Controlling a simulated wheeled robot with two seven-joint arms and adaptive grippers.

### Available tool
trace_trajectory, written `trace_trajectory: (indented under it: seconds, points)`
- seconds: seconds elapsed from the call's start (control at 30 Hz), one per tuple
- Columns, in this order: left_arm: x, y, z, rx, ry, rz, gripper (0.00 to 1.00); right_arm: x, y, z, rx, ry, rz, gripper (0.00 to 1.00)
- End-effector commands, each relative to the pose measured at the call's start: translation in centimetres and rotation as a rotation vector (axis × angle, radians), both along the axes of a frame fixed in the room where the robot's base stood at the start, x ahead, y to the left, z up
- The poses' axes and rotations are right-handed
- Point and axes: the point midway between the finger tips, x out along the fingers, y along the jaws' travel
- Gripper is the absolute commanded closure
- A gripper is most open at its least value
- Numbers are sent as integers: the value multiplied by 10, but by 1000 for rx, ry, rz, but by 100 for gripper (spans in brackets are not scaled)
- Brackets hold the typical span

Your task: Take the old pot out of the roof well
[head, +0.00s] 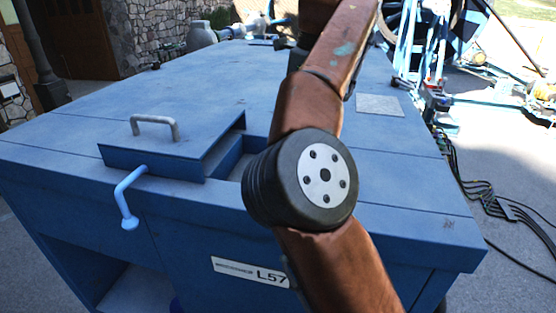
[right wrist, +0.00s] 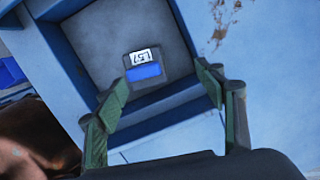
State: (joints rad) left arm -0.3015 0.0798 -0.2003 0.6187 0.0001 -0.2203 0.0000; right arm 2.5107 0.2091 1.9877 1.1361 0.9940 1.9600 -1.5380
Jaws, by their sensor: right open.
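The roof well shows in the right wrist view as a square recess with blue walls (right wrist: 72,62) and a dark grey floor. In it sits a small dark grey block (right wrist: 148,85) with a white "L57" label and a blue face, seemingly the old pot. My right gripper (right wrist: 174,98) is open and empty, its green fingers spread at the near side of the well, apart from the block. In the head view my right arm hides much of the well opening. My left gripper is not in view.
A blue hatch lid (head: 165,150) with a grey handle (head: 154,127) lies left of the opening on the blue cabinet roof (head: 75,115). A light blue bent handle (head: 128,197) sticks out in front. A pale plate (head: 380,105) lies on the right. Cables (head: 505,207) run on the ground.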

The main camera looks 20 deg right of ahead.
Motion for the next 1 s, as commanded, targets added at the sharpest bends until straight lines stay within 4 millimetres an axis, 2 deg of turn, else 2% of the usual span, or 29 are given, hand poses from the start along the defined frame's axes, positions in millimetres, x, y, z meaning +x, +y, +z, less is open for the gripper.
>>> trace_trajectory:
  seconds: [0.03,0.1,0.23,0.47,0.8,1.0]
  points:
    - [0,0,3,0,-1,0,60,-4,12,-6,-29,44,5,36]
    - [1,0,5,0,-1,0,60,-9,22,-14,-58,93,3,36]
    - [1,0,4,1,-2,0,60,-13,31,-24,-87,140,-3,36]
    - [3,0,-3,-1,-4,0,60,-13,32,-49,-90,148,-6,36]
    - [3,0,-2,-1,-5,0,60,-6,28,-92,-90,146,-6,36]
    - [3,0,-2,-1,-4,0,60,-6,28,-100,-91,142,-4,36]
